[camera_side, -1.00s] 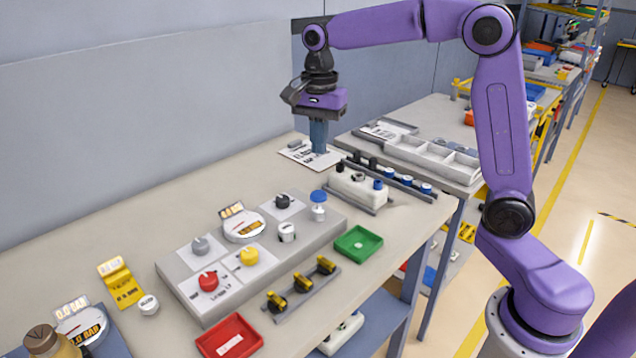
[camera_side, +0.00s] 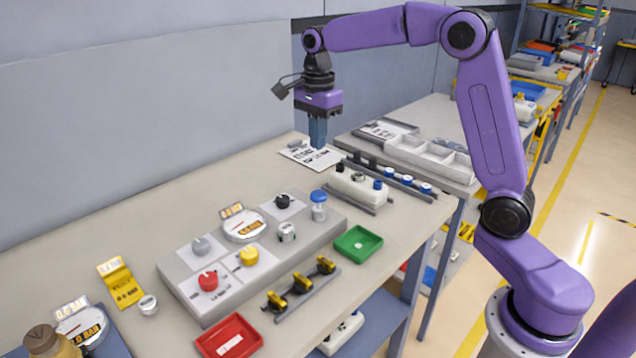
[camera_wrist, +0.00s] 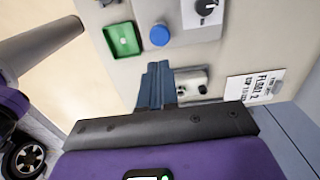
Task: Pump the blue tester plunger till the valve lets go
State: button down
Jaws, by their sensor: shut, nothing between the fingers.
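The blue-capped plunger (camera_side: 318,197) stands upright at the right end of the grey panel, with a pale body under its cap. In the wrist view a round blue top (camera_wrist: 160,35) shows ahead of the fingers, apart from them. My gripper (camera_side: 318,146) is above the white card at the back of the bench, well behind the plunger and touching nothing that I can see. Its blue-grey fingers (camera_wrist: 155,85) are together and empty. I cannot make out the valve for certain.
The grey panel (camera_side: 215,300) carries red, yellow, grey and black knobs and a round gauge (camera_side: 245,226). A green tray (camera_side: 358,242) and a red tray (camera_side: 229,338) sit in front. A white block (camera_side: 358,188) stands right of the plunger. A printed card (camera_side: 312,156) lies behind.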

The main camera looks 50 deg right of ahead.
aim_at(318, 194)
notch_tip(318, 194, down, 12)
dwell(0.4)
jog(key=shift+s+f, duration=0.1)
jog(key=shift+f, duration=1.35)
notch_tip(318, 194, up, 14)
jog(key=shift+r, duration=0.2)
dwell(1.4)
jog(key=shift+r, duration=1.3)
jog(key=shift+d, duration=0.1)
